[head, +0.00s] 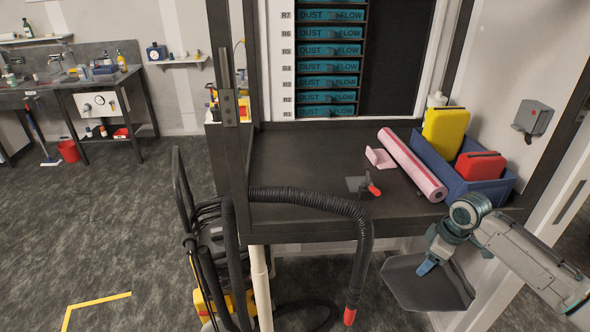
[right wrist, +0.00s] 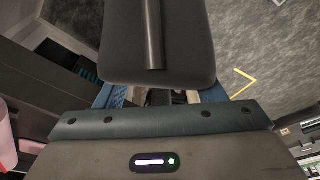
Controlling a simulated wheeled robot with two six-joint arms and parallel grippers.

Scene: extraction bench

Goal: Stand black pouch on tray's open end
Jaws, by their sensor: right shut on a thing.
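My right gripper (head: 427,267) is shut on the black pouch (head: 432,291), a dark, flat, round-cornered case. It hangs in front of the bench's right side, below the bench top. In the right wrist view the pouch (right wrist: 190,45) shows beyond the blue fingers (right wrist: 160,97), with a dark ridge down its middle. The blue tray (head: 490,193) stands on the bench's right end, above and behind the pouch. A yellow pouch (head: 446,131) stands in its far part and a red pouch (head: 481,166) in its nearer part. My left gripper is out of view.
A pink roll (head: 412,165) lies just left of the tray, with a pink piece (head: 380,158) and a small red-handled tool (head: 373,189) beyond. A black hose (head: 320,200) crosses the bench's front edge. The bench top's left part (head: 290,160) is clear.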

